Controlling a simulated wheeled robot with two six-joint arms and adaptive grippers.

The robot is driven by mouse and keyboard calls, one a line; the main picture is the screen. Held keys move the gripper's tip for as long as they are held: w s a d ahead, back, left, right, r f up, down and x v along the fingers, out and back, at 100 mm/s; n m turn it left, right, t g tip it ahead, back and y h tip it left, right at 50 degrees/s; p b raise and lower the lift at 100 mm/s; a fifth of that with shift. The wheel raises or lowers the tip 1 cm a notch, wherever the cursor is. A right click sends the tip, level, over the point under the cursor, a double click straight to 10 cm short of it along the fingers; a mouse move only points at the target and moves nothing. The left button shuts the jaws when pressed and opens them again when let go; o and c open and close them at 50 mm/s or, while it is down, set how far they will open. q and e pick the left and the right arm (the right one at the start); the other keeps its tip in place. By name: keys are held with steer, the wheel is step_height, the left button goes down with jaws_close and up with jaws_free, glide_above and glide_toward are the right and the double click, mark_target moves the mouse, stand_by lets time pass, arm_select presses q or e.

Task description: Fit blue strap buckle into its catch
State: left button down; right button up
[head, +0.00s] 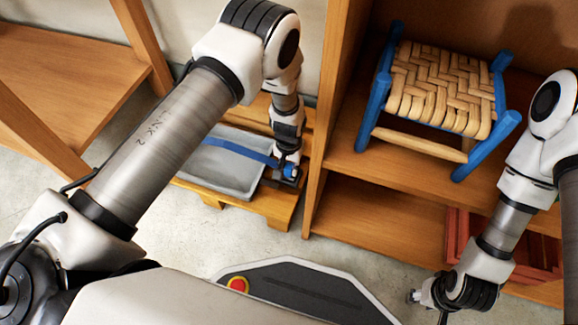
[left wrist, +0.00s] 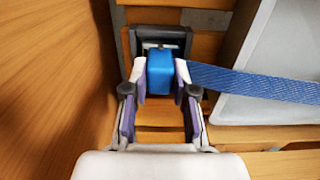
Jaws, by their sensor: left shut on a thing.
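The blue strap (head: 238,151) runs across the grey case (head: 222,172) on a low wooden pallet. In the left wrist view the strap (left wrist: 255,84) comes in from the right to the blue buckle (left wrist: 166,72). My left gripper (head: 288,172) is shut on the buckle; its fingers (left wrist: 161,78) stand on either side of it. The dark catch (left wrist: 161,45) is just beyond the buckle, with a metal part showing at the buckle's far end. I cannot tell whether the buckle is seated in it. My right gripper (head: 415,296) is low at the right, away from the pallet; its fingers are unclear.
The wooden pallet (head: 272,205) stands against a shelf upright (head: 325,120), close to my left gripper. A blue-framed woven stool (head: 440,90) sits on the shelf. A red crate (head: 535,255) is below it, near my right arm. Bare floor lies in front.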

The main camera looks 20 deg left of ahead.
mark_target(289, 166)
arm_select(q)
steer(key=shift+f, duration=0.4)
steer(key=c, duration=0.9)
jaws_free()
steer(key=shift+r, duration=0.1)
steer(key=shift+c, duration=0.2)
step_height(289, 166, up, 13)
steer(key=p, duration=0.7)
steer(key=shift+f, duration=0.2)
steer(key=s+a+f, duration=0.4)
steer(key=s+a, duration=0.3)
steer(key=s, duration=0.5)
steer(key=s+a+r, duration=0.2)
steer(key=s, duration=1.3)
steer(key=shift+a+r+n, duration=0.2)
steer(key=shift+a+n, duration=0.2)
steer(key=shift+s, duration=0.1)
